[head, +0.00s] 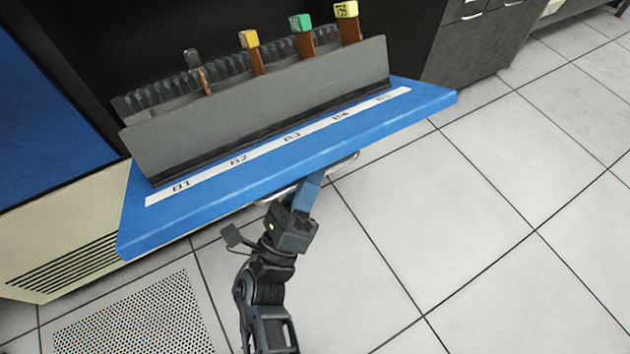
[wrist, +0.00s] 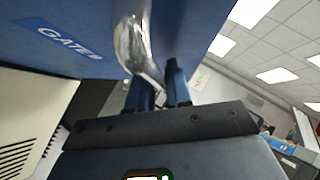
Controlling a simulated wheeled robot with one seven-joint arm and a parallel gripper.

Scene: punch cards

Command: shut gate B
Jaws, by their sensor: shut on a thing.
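Gate B (head: 205,217) is a blue panel that lies as a ledge below a grey card rack, with a white strip marked B1 to B5 along it. Its blue face with a GATE B label (wrist: 70,45) fills the upper left of the wrist view. A shiny metal handle (wrist: 132,35) is fixed to this face; part of it shows under the gate's front edge in the head view (head: 346,167). My gripper (head: 310,187) reaches up from below and is shut on the handle. Its blue fingers show in the wrist view (wrist: 158,82) and hide part of the grip.
The grey rack (head: 260,105) holds several dark cards and taller ones with yellow and green tops. Dark cabinets (head: 470,50) stand at the upper right. A perforated floor tile (head: 135,318) is at lower left. The tiled floor to the right is clear.

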